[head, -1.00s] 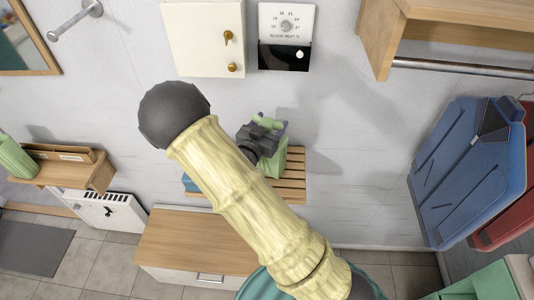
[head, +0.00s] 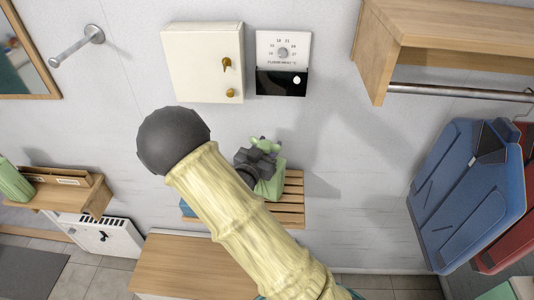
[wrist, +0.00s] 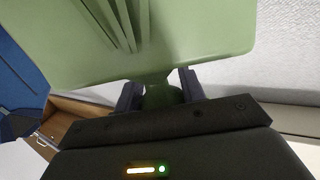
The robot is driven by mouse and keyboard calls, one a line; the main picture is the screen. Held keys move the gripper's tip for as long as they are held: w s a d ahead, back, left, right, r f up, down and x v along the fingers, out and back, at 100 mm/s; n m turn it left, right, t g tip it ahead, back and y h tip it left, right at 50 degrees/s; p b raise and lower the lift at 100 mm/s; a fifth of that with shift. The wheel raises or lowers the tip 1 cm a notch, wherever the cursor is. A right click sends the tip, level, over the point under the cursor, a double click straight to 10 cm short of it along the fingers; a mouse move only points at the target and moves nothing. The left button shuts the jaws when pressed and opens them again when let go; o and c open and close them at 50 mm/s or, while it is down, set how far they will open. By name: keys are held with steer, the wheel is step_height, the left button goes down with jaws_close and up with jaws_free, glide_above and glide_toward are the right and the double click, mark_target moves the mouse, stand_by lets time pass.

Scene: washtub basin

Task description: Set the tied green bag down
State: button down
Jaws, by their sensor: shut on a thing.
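The tied green bag (head: 272,184) is at the slatted wooden wall shelf (head: 291,207), with its knotted top up. In the head view I cannot tell whether its base touches the slats. My gripper (head: 258,155) is shut on the bag's neck near the knot. In the wrist view the green bag (wrist: 160,35) fills the upper part, and my gripper (wrist: 162,88) has its two dark fingers on either side of the neck. My pale arm hides part of the shelf and the bag's left side.
A blue item (head: 187,208) lies at the shelf's left end. A cream cabinet (head: 203,62) and a heat dial panel (head: 283,62) hang above. A wooden bench (head: 185,262) stands below. Blue backpack-like item (head: 466,195) hangs at right. The shelf's right end is bare.

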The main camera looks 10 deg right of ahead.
step_height(320, 180, up, 9)
steer(key=shift+r+b, duration=0.2)
steer(key=shift+b, duration=0.9)
